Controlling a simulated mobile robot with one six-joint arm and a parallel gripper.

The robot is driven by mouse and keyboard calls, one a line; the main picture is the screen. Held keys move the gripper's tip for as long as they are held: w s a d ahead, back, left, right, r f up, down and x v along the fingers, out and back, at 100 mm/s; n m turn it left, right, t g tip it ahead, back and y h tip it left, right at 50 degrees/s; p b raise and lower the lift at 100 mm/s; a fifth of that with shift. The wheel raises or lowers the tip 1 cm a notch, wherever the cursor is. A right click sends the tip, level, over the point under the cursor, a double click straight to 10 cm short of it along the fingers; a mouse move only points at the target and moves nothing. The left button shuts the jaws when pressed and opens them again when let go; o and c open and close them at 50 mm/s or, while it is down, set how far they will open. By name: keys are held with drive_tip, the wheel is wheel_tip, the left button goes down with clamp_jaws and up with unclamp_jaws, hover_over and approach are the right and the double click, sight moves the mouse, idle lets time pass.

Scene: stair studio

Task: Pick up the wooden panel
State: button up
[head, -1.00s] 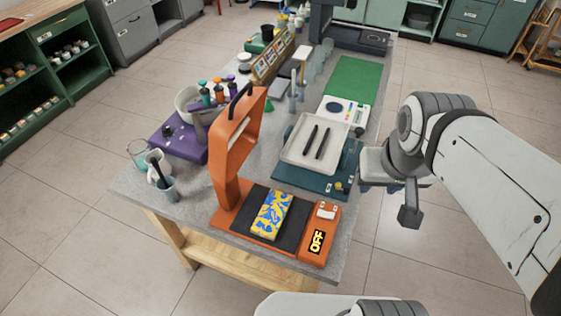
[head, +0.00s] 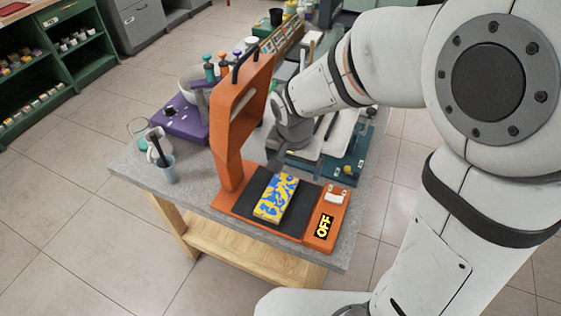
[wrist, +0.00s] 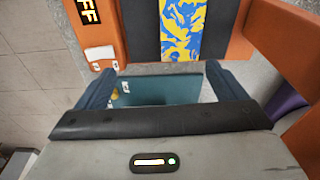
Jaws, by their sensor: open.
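The wooden panel (head: 275,198), patterned in blue and yellow, lies flat on the black pad (head: 296,212) of the orange press. It also shows at the top of the wrist view (wrist: 181,28), partly cut off by the frame edge. My gripper (wrist: 158,72) is open and empty, with its two blue-grey fingers spread apart. The panel lies beyond the fingertips, not between them.
The orange press (head: 229,150) has a tall upright frame left of the panel and an "OFF" display (head: 324,226) on the right. A teal board (head: 352,165) lies behind the press. A purple box (head: 178,124) and a cup (head: 166,170) stand at left.

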hover_over(277, 194)
drive_tip(key=shift+m, duration=0.3)
drive_tip(key=f, duration=0.4)
drive_tip(key=shift+d+f, duration=0.25)
drive_tip(key=shift+d, duration=0.05)
drive_tip(key=f, duration=0.7)
drive_tip(key=shift+s+a+f, duration=0.1)
drive_tip(key=shift+a+f, duration=0.2)
drive_tip(key=shift+f, duration=0.05)
drive_tip(key=c, duration=1.2)
